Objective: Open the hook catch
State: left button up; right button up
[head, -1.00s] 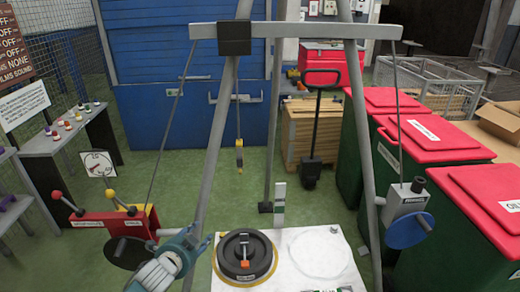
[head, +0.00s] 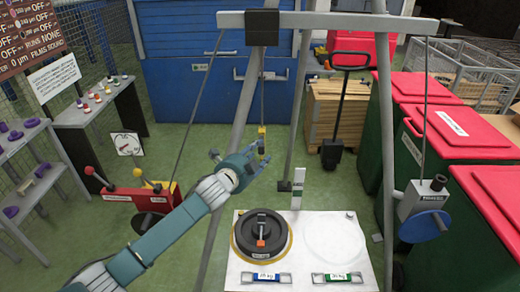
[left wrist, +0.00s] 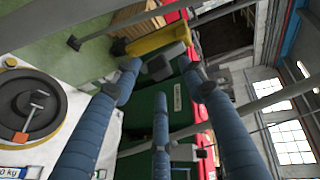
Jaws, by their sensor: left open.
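The hook (head: 262,133), small with yellow and dark parts, hangs from a line under the gantry beam. My left gripper (head: 247,157) is just beside and below it, fingers spread. In the left wrist view the hook's yellow body (left wrist: 158,40) and a grey part (left wrist: 160,66) show just beyond the open fingers (left wrist: 160,80). I cannot tell whether a finger touches it. The catch itself is too small to make out, so its state is unclear. My right gripper is not in view.
Below is a white platform (head: 240,275) with a black round weight (head: 262,232) bearing an orange-tipped handle. Grey gantry legs (head: 384,150) stand close by. A red winch box (head: 122,199) is at left and a blue-wheeled winch (head: 426,226) at right. Green bins (head: 465,240) line the right.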

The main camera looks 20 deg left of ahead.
pick_arm(q)
jog(key=shift+x, duration=1.05)
jog(key=shift+c, duration=0.5)
grip_shut()
jog(key=shift+r, duration=0.2)
